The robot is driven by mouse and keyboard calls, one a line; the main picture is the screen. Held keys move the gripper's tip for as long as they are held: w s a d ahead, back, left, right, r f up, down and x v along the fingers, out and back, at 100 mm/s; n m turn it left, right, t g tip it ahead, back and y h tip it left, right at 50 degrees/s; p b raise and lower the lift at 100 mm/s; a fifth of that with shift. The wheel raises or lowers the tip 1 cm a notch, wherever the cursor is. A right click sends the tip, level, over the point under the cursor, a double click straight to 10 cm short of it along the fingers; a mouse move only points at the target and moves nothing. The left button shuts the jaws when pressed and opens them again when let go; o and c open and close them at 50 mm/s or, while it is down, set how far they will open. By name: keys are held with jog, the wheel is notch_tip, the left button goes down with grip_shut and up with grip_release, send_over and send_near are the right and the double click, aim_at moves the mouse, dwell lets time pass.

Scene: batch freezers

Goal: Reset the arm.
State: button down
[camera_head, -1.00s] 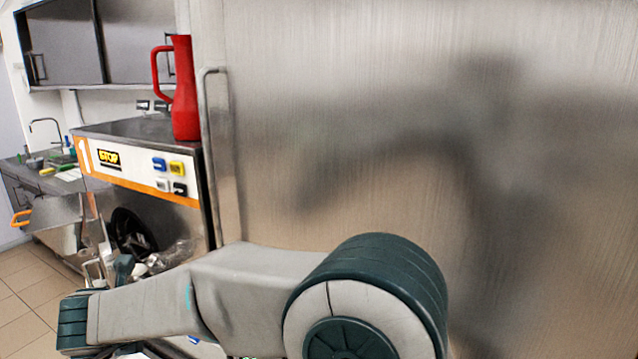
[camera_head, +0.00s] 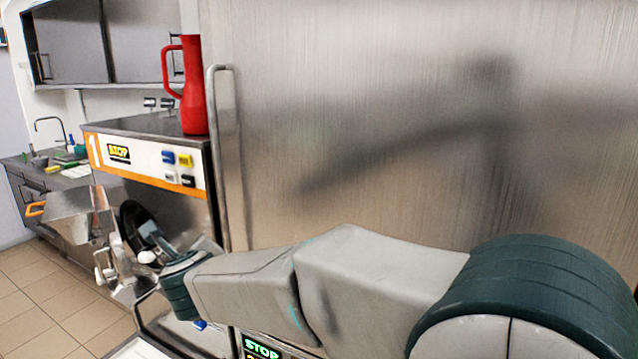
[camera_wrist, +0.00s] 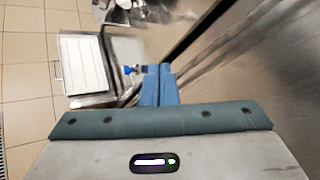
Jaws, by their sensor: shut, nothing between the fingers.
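My gripper (camera_wrist: 158,70) shows in the wrist view as two blue fingers close together, with nothing between them. In the head view my arm reaches from the lower right across to the left. Its wrist is in front of the batch freezer marked 1 (camera_head: 145,165), near that machine's round black opening (camera_head: 138,225). The fingers are small there and partly blend with the machine parts.
A large steel door (camera_head: 330,150) with a vertical handle (camera_head: 222,150) stands close behind my arm. A red jug (camera_head: 193,85) stands on the freezer's top. An open metal hatch (camera_head: 80,215) juts out at left. Tiled floor (camera_head: 45,300) is clear at lower left.

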jog(key=s+d+f+n+g, duration=0.1)
jog(key=s+d+n, duration=0.2)
jog(key=d+n, duration=0.55)
jog(key=s+d+f+n+g, duration=0.1)
jog(key=s+d+n+g, duration=0.1)
jog(key=d+n, duration=0.6)
jog(key=s+d+f+n+g+h, duration=0.2)
jog(key=s+d+f, duration=0.3)
jog(key=s+d, duration=0.3)
jog(key=s+d+f+n+g+h+b, duration=0.1)
jog(key=s+d+f+n+g+h, duration=0.2)
jog(key=s+d, duration=0.4)
jog(key=d+f+n+h, duration=0.1)
jog(key=d+f, duration=0.1)
jog(key=d, duration=0.5)
jog(key=shift+s+d+n+b, duration=0.2)
jog(key=shift+s+n+b, duration=0.1)
jog(key=shift+s+n, duration=0.05)
